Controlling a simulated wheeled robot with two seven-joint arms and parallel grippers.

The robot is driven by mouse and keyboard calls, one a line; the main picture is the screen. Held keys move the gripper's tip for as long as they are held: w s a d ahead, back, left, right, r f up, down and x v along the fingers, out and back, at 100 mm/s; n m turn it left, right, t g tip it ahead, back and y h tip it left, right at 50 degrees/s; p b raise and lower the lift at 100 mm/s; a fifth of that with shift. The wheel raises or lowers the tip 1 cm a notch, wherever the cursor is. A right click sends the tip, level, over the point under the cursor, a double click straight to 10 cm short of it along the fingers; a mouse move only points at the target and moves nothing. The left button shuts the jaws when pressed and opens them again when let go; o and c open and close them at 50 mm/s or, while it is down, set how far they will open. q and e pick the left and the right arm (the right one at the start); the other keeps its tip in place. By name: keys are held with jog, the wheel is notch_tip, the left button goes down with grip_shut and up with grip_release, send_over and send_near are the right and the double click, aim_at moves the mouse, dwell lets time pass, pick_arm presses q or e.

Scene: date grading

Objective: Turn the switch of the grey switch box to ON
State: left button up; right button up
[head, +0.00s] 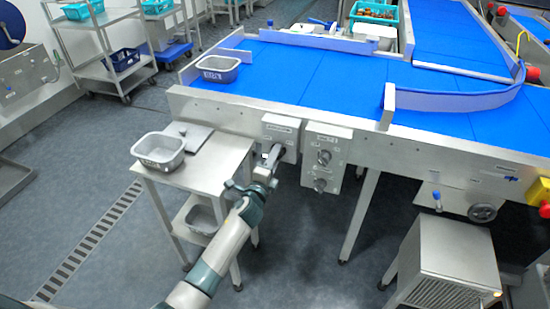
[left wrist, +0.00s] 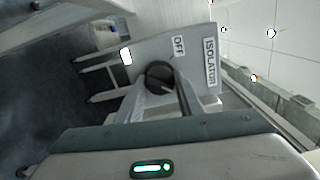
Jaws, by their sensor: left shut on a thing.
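The grey switch box (head: 281,130) is fixed to the front of the conveyor frame. In the left wrist view its face (left wrist: 195,75) carries an ISOLATOR label (left wrist: 210,62), an OFF label (left wrist: 179,46) and a bright patch (left wrist: 126,57) too washed out to read. Its round black switch (left wrist: 158,72) sits between the fingers of my left gripper (left wrist: 160,90), which is shut on it. In the head view the left gripper (head: 271,160) reaches the box's lower part and hides most of the switch. Which way the switch points is hard to tell. My right gripper is not in view.
A second grey box (head: 325,150) with knobs hangs close to the right. A steel side table (head: 205,170) with a grey tub (head: 158,151) stands to the left. A blue conveyor belt (head: 330,75) runs above, with another tub (head: 217,68) on it.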

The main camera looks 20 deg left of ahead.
pick_arm(q)
jog(key=shift+m, duration=0.5)
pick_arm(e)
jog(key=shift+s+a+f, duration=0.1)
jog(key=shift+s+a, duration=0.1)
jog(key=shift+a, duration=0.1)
pick_arm(q)
jog(key=shift+f, duration=0.1)
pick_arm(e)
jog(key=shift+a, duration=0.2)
pick_arm(q)
jog(key=o, duration=1.1)
jog(key=shift+c, duration=0.2)
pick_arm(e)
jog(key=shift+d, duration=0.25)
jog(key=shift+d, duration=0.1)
